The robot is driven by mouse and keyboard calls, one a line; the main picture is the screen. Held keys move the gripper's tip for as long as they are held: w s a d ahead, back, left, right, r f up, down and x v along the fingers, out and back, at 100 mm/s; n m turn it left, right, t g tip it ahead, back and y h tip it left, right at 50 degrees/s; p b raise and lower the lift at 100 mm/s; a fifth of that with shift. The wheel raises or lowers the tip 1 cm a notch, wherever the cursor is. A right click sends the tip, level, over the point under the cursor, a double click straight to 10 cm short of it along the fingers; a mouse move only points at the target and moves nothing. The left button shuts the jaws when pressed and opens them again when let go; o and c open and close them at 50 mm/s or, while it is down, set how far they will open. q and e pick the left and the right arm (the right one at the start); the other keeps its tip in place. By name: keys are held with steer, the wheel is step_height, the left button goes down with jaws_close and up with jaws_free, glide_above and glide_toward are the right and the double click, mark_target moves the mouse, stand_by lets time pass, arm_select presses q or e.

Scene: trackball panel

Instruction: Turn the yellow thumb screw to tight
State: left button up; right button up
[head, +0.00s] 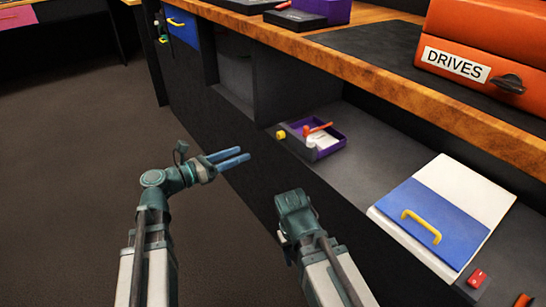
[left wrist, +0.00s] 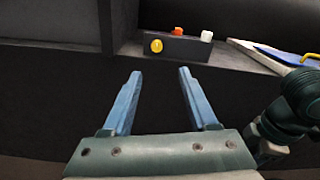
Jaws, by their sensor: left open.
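The yellow thumb screw (head: 281,135) is a small round knob on the end face of a low dark box with a purple tray (head: 331,151) in it, on the shelf under the worktop. In the left wrist view the yellow thumb screw (left wrist: 156,46) shows above and beyond the fingertips, apart from them. My left gripper (head: 244,155) is open and empty, left of the screw and short of the shelf; its two blue fingers (left wrist: 160,72) also show in the left wrist view. My right arm's wrist (head: 295,203) is in view, but its fingers are hidden.
An orange-red object (head: 318,129) and a white piece (head: 323,140) lie in the tray. A white-and-blue panel with a yellow handle (head: 421,226) lies to the right on the shelf. The wooden worktop edge (head: 370,78) overhangs above. Floor on the left is clear.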

mark_target(278, 137)
arm_select(q)
steer(key=shift+a+n, duration=0.35)
steer(key=shift+n, duration=0.05)
steer(key=x, duration=1.4)
steer(key=shift+w+a, duration=0.1)
steer(key=shift+a, duration=0.05)
steer(key=shift+c, duration=0.3)
jaws_close()
